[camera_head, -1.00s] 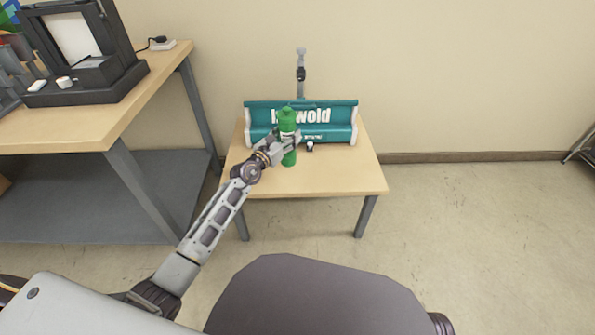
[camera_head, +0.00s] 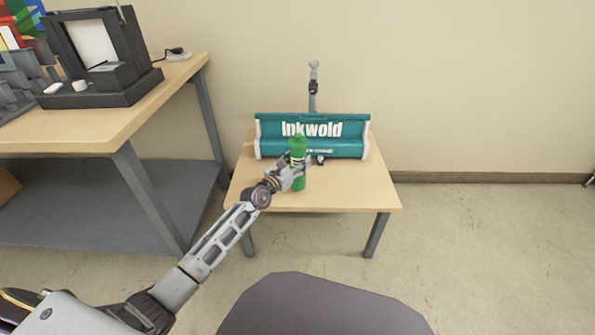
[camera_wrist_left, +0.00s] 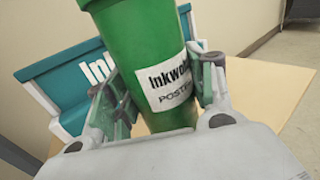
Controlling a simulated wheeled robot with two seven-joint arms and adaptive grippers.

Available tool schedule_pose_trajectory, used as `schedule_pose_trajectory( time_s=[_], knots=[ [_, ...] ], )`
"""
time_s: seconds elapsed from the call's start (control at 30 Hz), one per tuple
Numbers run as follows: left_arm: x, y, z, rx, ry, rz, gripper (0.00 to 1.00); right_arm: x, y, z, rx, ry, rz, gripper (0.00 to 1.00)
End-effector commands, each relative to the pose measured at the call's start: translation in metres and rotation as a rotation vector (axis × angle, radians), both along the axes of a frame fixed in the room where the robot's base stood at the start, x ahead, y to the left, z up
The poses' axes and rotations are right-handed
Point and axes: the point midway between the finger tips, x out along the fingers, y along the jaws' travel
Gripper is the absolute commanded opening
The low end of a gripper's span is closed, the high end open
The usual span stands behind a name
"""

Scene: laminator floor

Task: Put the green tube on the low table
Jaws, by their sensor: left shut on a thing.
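The green tube (camera_head: 298,146) is upright over the low table (camera_head: 350,190), in front of the teal Inkwold box. My left gripper (camera_head: 294,172) is shut around its lower half. In the left wrist view the tube (camera_wrist_left: 145,40) shows a white label, with the gripper's fingers (camera_wrist_left: 160,95) on both sides of it. The tube's bottom is close to the tabletop; I cannot tell whether it touches.
The teal Inkwold box (camera_head: 340,130) fills the back of the low table. A workbench (camera_head: 90,130) with a black machine (camera_head: 100,60) stands at left. The tabletop's front right is clear.

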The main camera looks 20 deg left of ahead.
Motion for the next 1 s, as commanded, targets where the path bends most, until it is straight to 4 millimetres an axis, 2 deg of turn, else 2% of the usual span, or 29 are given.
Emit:
schedule_pose_trajectory(
  time_s=[0.37,0.8,1.0],
  knots=[
    [0.001,0.0,0.001,0.0,-0.004,0.001,0.16,0.0,0.0,-0.001,0.0,0.0,0.0,0.4],
    [0.0,0.0,-0.028,0.001,-0.003,0.0,0.16,0.003,0.004,-0.018,0.024,-0.019,0.007,0.4],
    [0.0,0.001,-0.035,-0.001,-0.005,0.001,0.16,0.003,0.005,-0.023,0.031,-0.023,0.01,0.4]
  ],
)
